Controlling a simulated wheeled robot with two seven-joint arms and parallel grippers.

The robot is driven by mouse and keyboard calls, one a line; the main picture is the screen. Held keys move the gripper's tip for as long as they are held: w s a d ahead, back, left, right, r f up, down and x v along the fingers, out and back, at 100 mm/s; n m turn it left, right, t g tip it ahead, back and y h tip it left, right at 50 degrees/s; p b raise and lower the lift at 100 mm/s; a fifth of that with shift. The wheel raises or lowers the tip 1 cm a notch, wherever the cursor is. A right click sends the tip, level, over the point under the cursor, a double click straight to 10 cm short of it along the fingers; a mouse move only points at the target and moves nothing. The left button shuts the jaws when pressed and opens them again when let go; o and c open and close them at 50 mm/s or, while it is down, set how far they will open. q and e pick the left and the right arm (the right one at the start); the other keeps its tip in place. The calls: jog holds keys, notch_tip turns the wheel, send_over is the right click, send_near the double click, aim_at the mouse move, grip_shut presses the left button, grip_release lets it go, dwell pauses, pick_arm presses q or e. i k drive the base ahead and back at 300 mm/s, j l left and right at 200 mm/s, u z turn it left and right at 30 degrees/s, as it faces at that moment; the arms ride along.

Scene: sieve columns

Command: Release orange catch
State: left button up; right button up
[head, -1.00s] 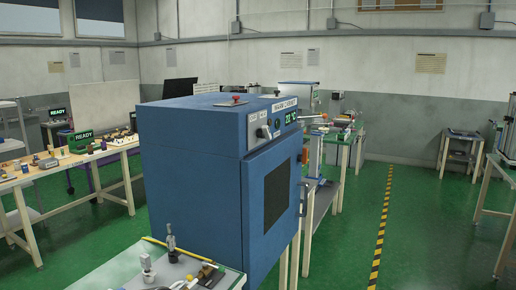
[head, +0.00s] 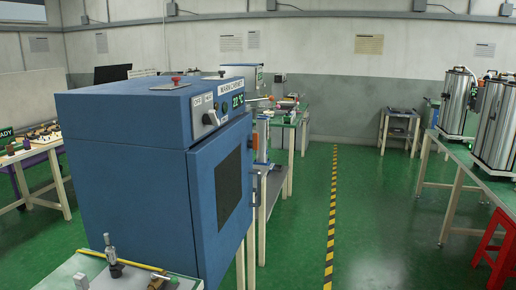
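No orange catch can be made out in the head view. Two silver cylindrical columns, one farther back (head: 455,101) and one nearer (head: 498,125), stand upright on a table at the right; the nearer one is partly cut off by the picture edge. Dark fittings show on their sides, too small to tell apart. Neither of my grippers is in view.
A large blue warm cabinet (head: 140,165), door shut, fills the left middle. A small table (head: 150,284) with instruments stands in front of it. A red stool (head: 497,255) is at the lower right. Green floor with a yellow-black stripe (head: 330,220) is clear between the tables.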

aim_at(256, 142)
jog(key=i+l, duration=2.35)
jog(key=i+j+u, duration=0.05)
jog(key=j, duration=0.05)
